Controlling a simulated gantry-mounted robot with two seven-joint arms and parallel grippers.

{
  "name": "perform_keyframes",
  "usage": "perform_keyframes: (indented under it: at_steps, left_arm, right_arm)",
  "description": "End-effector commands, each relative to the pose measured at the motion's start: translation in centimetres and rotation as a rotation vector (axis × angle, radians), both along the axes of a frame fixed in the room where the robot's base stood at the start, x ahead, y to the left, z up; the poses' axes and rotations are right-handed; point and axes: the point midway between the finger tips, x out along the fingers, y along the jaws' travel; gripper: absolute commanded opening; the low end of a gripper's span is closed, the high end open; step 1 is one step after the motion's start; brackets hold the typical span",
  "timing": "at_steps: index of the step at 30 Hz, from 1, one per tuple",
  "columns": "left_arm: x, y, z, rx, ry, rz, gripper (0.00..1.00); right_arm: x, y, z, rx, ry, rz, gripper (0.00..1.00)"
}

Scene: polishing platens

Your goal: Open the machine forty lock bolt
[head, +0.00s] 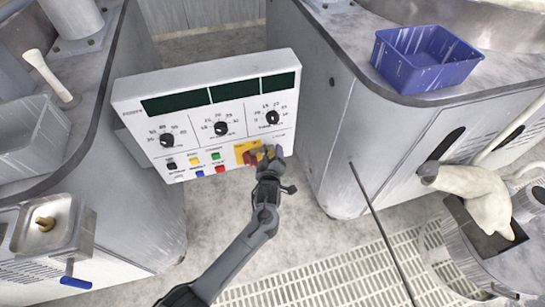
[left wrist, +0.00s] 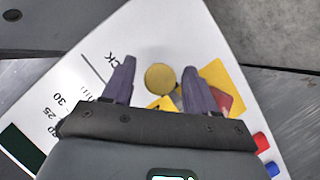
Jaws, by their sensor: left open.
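The white control panel (head: 205,95) stands between two grey machine cabinets in the head view. A round brass knob (left wrist: 160,78) shows on its face in the left wrist view, beside printed letters ending in "CK"; it looks like the lock bolt. My left gripper (head: 271,152) is at the panel's lower right corner and hides the knob in the head view. In the left wrist view my left gripper (left wrist: 159,67) is open, with one finger on each side of the knob. I cannot tell whether they touch it. My right gripper is not in view.
A yellow plate (head: 240,148) with a red part lies left of the gripper, above coloured buttons (head: 215,156). Three black dials (head: 220,128) sit higher. A blue basket (head: 425,60) stands on the right cabinet. A thin dark rod (head: 380,228) slants at the right.

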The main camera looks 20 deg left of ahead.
Motion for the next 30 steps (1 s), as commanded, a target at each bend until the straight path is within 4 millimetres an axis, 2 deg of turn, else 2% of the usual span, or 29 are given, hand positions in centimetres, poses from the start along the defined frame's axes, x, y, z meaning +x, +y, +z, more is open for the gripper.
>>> perform_keyframes:
  at_steps: [4, 13, 24, 30]
  left_arm:
    - [0.62, 0.19, -0.20, 0.000, 0.000, 0.000, 0.58]
    - [0.70, 0.20, -0.16, -0.001, 0.000, 0.000, 0.56]
    - [0.69, 0.19, -0.14, 0.000, -0.001, -0.001, 0.00]
    - [0.72, 0.20, -0.11, -0.001, -0.002, 0.000, 0.00]
  right_arm:
    - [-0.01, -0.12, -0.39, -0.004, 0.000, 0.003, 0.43]
    - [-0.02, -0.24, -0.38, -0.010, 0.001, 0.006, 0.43]
    - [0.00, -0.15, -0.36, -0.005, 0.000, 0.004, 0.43]
    - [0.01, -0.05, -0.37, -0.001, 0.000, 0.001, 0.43]
